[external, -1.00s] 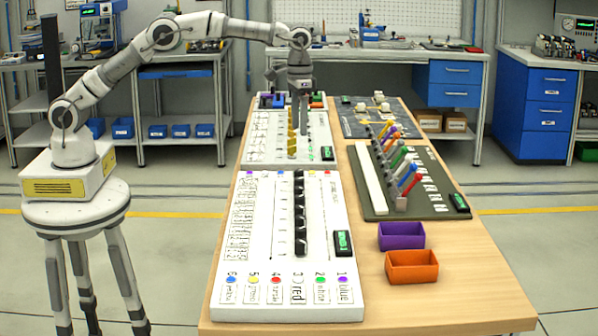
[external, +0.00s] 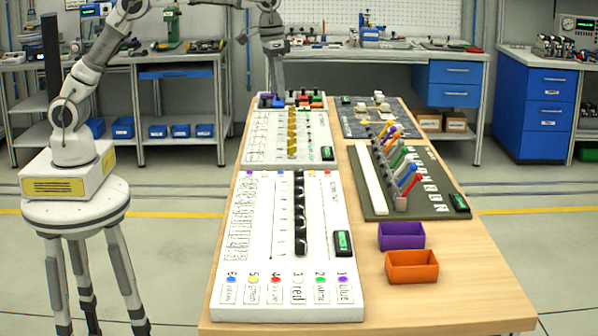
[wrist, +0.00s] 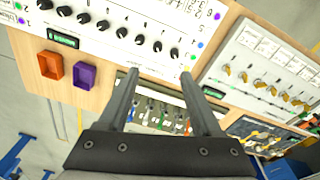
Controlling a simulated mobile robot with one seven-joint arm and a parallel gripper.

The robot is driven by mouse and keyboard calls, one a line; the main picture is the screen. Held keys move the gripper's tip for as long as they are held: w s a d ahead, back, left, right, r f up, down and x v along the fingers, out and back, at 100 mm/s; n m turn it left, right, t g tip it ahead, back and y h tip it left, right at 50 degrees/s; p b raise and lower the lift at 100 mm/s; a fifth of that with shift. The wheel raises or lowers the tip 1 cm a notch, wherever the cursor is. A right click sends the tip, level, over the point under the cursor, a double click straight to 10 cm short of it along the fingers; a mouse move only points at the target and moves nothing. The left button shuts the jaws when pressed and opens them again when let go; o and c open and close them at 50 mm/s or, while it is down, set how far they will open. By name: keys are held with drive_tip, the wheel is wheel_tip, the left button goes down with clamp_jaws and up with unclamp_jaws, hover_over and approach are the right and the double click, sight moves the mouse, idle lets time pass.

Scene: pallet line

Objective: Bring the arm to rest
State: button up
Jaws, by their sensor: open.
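My gripper (external: 277,82) hangs from my raised arm above the far end of the wooden table (external: 480,290), pointing down. In the wrist view my gripper (wrist: 160,76) shows two dark fingers spread apart with nothing between them. It is clear of the panels below. In the external view the upper part of my arm runs out of the top of the picture.
On the table are a white panel with black knobs (external: 255,215), a grey panel with yellow knobs (external: 265,150) and a dark board with coloured levers (external: 380,205). A purple bin (external: 401,236) and an orange bin (external: 412,267) stand at the right.

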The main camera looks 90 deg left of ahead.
drive_tip(key=s+d+r+m+t, duration=0.1)
drive_tip(key=s+r, duration=0.3)
drive_tip(key=s, duration=0.5)
drive_tip(key=s+r+t, duration=0.1)
drive_tip(key=s+r, duration=0.3)
drive_tip(key=s, duration=0.5)
drive_tip(key=s+d+f+m+t, duration=0.1)
drive_tip(key=s+f, duration=0.2)
drive_tip(key=s, duration=0.5)
drive_tip(key=s+f+m+t, duration=0.1)
drive_tip(key=s+f, duration=0.3)
drive_tip(key=s, duration=0.5)
wheel_tip(320, 180, down, 24)
drive_tip(key=b, duration=2.4)
drive_tip(key=shift+f, duration=0.15)
drive_tip(key=shift+s, duration=0.1)
